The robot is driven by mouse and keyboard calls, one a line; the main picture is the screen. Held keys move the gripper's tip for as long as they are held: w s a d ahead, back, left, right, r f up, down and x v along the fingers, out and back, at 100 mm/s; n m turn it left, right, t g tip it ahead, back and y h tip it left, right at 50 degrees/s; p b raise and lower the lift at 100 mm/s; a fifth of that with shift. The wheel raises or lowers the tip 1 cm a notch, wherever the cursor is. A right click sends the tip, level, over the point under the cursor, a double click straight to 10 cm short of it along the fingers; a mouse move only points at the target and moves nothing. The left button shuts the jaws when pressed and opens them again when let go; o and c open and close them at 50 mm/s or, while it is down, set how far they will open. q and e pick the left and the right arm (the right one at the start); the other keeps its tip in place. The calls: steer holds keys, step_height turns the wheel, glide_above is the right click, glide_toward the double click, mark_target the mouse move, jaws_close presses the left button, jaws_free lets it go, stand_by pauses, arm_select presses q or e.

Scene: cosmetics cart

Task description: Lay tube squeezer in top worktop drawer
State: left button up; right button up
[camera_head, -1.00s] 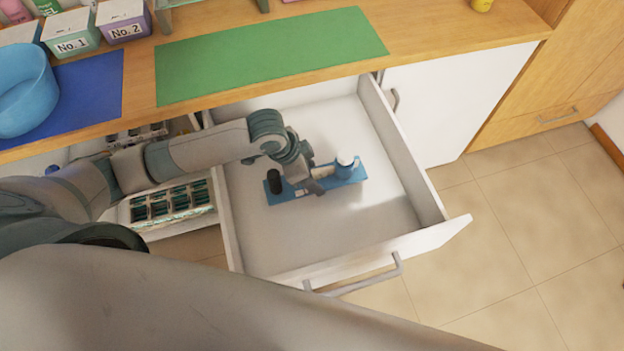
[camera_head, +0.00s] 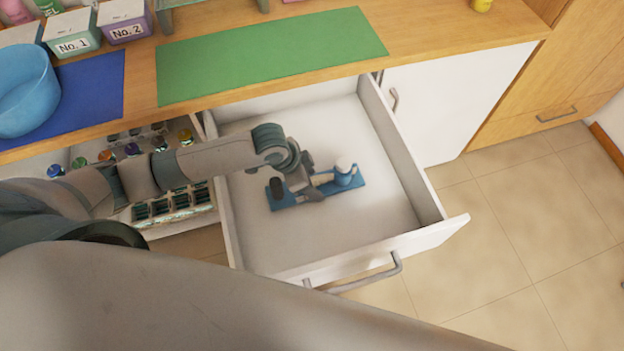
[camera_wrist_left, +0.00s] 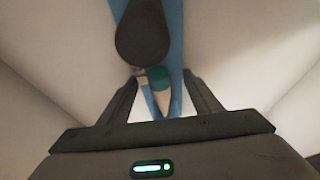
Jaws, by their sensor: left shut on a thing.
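The tube squeezer (camera_head: 348,181) is a flat blue strip with a white-and-blue upright part at its right end and a dark knob at its left. It is over the floor of the open white top drawer (camera_head: 390,208), inside its walls. I cannot tell whether it touches the floor. My left gripper (camera_head: 315,190) reaches down into the drawer and is shut on the squeezer near its middle. In the left wrist view, the blue strip (camera_wrist_left: 174,40) and dark knob (camera_wrist_left: 142,32) show beyond the fingers (camera_wrist_left: 162,100). My right gripper is out of view.
The wooden worktop (camera_head: 430,38) behind carries a green mat (camera_head: 270,55), a blue bowl (camera_head: 25,92) and labelled boxes (camera_head: 72,34). A rack of small bottles (camera_head: 178,205) stands left of the drawer. The rest of the drawer floor is clear.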

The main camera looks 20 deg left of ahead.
arm_select(q)
steer(key=o, duration=1.4)
steer(key=shift+f, duration=0.1)
steer(key=b+v, duration=0.1)
steer(key=v, duration=1.1)
